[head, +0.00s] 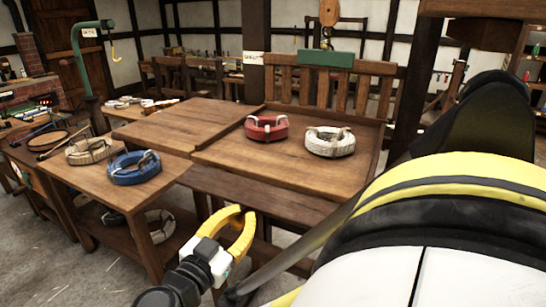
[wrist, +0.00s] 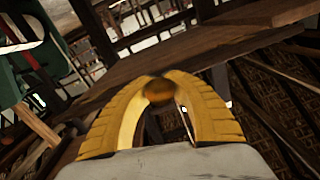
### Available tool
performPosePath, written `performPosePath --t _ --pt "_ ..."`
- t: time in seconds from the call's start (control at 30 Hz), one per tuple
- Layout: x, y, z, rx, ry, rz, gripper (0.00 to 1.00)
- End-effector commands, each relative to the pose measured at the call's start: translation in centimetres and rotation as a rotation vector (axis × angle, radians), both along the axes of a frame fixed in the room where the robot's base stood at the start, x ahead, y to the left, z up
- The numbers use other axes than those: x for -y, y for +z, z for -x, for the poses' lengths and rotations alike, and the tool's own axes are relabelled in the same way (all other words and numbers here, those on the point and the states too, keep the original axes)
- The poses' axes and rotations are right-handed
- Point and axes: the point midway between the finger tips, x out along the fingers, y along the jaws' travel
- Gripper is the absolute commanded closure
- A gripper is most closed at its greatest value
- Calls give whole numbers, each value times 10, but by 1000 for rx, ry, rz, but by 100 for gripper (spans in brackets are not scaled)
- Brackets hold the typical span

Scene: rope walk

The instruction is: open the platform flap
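A wooden platform (head: 212,160) with a slatted back stands in the middle of the head view. A plank-like panel (head: 270,191) runs along its front edge and looks level. I take this panel to be the flap, but its hinges are not visible. My gripper (head: 238,212) has yellow curved fingers and is at the panel's front edge. In the wrist view the fingertips come together around a small round brownish knob (wrist: 159,92), just below the dark board edge.
Red (head: 266,128) and white (head: 330,141) rope coils lie on the platform. A lower table to the left holds blue (head: 134,167) and tan (head: 89,150) coils. A green post with a hook (head: 82,65) stands behind. Open floor lies at lower left.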

Motion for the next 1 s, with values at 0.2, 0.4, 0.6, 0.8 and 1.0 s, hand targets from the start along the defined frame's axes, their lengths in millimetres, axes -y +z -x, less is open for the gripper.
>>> performPosePath --t 0.2,0.4,0.6,0.8,1.0 --pt "0 -1 1 -3 1 -1 100" --pt "0 11 1 -56 1 -23 100" --pt "0 27 0 -175 0 -73 100" --pt "0 36 0 -214 2 -89 100" --pt "0 36 0 -212 3 -87 100"
